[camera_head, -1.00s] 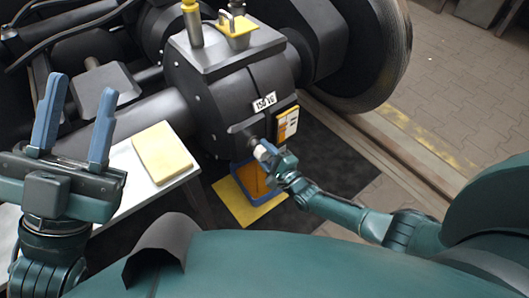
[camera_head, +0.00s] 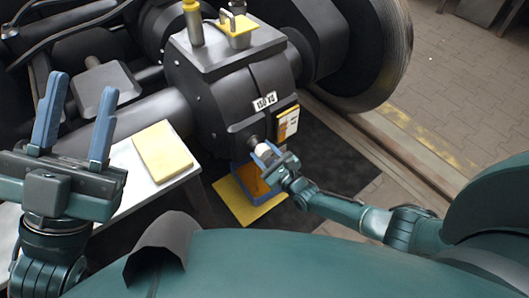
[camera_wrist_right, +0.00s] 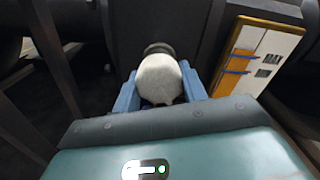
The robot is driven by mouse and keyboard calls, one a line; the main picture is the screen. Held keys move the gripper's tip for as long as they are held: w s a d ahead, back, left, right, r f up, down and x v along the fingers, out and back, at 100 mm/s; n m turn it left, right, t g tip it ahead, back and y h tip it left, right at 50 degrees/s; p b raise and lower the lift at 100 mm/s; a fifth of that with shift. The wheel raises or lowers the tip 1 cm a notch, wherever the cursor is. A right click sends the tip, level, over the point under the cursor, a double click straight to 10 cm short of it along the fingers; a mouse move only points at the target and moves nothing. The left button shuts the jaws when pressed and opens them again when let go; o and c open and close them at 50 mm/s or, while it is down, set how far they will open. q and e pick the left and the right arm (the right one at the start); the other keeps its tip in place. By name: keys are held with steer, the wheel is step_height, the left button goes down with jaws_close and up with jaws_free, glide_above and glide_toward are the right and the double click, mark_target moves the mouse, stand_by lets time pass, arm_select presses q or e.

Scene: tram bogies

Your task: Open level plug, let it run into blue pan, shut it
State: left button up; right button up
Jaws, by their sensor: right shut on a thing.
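The level plug (camera_wrist_right: 160,78) shows as a rounded white piece in front of a dark round boss on the black gear housing (camera_head: 232,95). My right gripper (camera_head: 264,154) is shut on it, with a blue finger on either side in the right wrist view (camera_wrist_right: 161,92). Whether the plug is still seated in the boss cannot be told. The blue pan (camera_head: 240,190) stands below the plug, partly hidden by my right gripper, and its inside looks amber. My left gripper (camera_head: 82,84) is open and empty at the far left, its fingers pointing up.
The pan stands on a yellow mat (camera_head: 231,203). A white table (camera_head: 130,180) with a yellow pad (camera_head: 162,151) is at the left. A yellow-framed card (camera_head: 287,123) is on the housing beside the plug. A large wheel (camera_head: 385,55) stands at the back right.

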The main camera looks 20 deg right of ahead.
steer(key=shift+s+m, duration=0.1)
steer(key=shift+m, duration=0.3)
steer(key=o, duration=1)
steer(key=shift+s+d, duration=0.2)
steer(key=shift+s, duration=0.15)
arm_select(q)
steer(key=f+n+y+p, duration=0.1)
steer(key=n+y, duration=0.1)
steer(key=f+n+y+p, duration=0.1)
steer(key=f+n, duration=0.1)
steer(key=f+n+y+p, duration=0.1)
steer(key=y+p, duration=0.1)
steer(key=shift+w+d+f+n+y, duration=0.2)
steer(key=shift+w+f+n+y, duration=0.1)
steer(key=shift+w+f+n, duration=0.1)
arm_select(e)
steer(key=v, duration=1.2)
steer(key=shift+s, duration=0.15)
arm_select(q)
steer(key=shift+r, duration=0.1)
arm_select(e)
steer(key=shift+r, duration=0.1)
